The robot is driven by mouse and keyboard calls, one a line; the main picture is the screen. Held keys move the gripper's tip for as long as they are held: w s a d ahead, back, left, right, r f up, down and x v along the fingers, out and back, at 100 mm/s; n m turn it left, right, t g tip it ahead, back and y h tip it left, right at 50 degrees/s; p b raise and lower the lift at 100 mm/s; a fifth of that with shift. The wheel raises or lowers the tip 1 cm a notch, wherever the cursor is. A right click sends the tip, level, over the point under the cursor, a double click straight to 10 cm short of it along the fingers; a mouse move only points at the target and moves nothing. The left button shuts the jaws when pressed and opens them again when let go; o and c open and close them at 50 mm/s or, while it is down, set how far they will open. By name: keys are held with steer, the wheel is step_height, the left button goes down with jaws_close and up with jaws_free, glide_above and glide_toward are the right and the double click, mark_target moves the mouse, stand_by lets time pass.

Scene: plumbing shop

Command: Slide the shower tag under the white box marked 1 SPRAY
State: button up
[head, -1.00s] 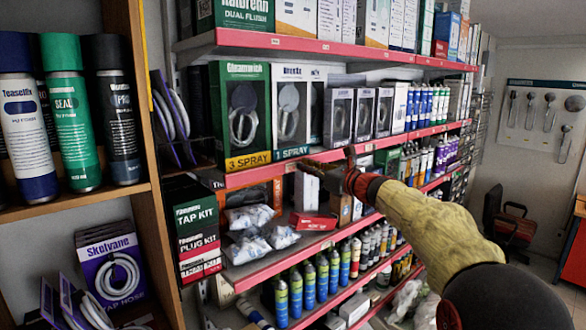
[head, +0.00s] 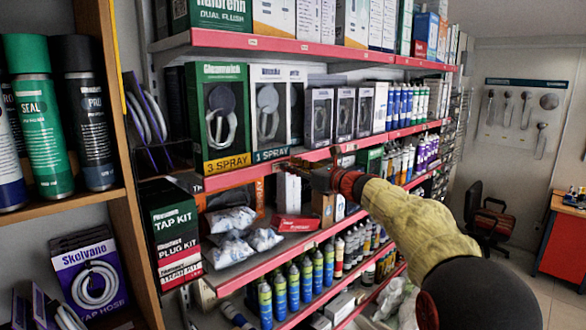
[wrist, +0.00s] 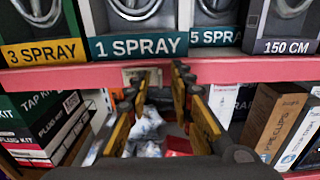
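The white box marked 1 SPRAY (head: 268,110) stands on the middle shelf, right of the green 3 SPRAY box (head: 222,115). Its teal 1 SPRAY band (wrist: 138,46) shows in the wrist view. A small tan tag (wrist: 141,75) sits at the pink shelf edge below that band; its print is too small to read. It also shows in the head view (head: 281,167). My gripper (wrist: 158,76) points at the shelf edge, its fingers apart with a gap between them. The left fingertip overlaps the tag in view; I cannot tell whether they touch.
The pink shelf rail (head: 400,132) runs across the front. The shelf below holds plastic bags (head: 232,220), a red box (head: 296,223) and TAP KIT boxes (head: 172,222). A wooden rack (head: 120,215) stands at left. Open floor lies at right.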

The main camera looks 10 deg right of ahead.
steer(key=shift+s+d, duration=0.1)
steer(key=v, duration=1.1)
steer(key=shift+s+d, duration=0.2)
steer(key=shift+s, duration=0.05)
